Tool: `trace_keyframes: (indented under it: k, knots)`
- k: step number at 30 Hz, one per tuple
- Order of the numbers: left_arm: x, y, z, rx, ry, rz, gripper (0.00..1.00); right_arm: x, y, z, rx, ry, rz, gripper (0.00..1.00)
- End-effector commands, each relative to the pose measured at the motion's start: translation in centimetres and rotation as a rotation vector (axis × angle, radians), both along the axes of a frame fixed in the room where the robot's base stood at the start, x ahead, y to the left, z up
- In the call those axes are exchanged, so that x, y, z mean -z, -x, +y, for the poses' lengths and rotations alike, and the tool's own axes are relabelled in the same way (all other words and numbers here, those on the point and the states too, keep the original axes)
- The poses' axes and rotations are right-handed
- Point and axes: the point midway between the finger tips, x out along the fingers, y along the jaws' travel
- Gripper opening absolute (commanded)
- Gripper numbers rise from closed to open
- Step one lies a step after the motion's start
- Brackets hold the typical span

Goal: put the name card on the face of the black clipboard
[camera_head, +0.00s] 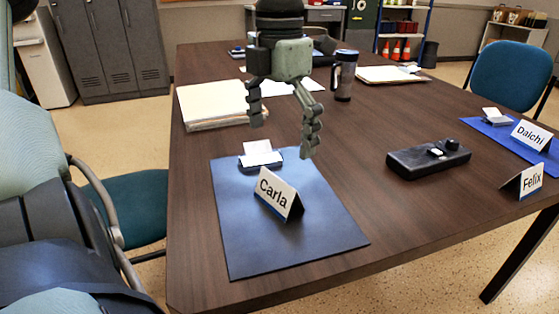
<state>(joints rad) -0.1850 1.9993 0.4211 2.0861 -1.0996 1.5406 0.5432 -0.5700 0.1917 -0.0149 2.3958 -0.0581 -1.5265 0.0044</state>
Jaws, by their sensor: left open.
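A white tent-shaped name card reading "Carla" (277,194) stands on a dark blue-black flat board (240,250) near the table's front. More name cards read "Felix" (524,181), at the right edge on bare wood, and "Daichi" (532,135), on a blue mat. I cannot tell which card the task means. No board is clearly a black clipboard; the dark one under "Carla" looks like a desk mat. My left gripper (283,128) is open and empty, fingers pointing down, above and behind the "Carla" card. My right gripper is not in view.
A small holder with white cards (261,153) sits at the dark board's back edge. A black box-like device (428,159) lies to the right. A paper stack (212,104), a travel mug (344,76) and a paper-covered board (388,74) lie farther back.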

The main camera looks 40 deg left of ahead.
Motion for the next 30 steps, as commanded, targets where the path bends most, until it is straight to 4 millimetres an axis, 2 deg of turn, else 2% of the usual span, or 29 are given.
trace_keyframes:
  k: [3, 7, 30]
  knots:
    - [-1.6, -0.1, 0.0, 0.000, -0.003, -0.001, 1.00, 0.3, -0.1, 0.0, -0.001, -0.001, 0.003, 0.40]
    - [-2.4, 0.0, 0.0, 0.000, 0.000, -0.001, 1.00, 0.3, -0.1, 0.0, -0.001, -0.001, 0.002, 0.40]
    - [-2.5, 0.0, 0.0, 0.000, 0.000, 0.000, 1.00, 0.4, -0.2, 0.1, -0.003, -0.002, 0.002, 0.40]
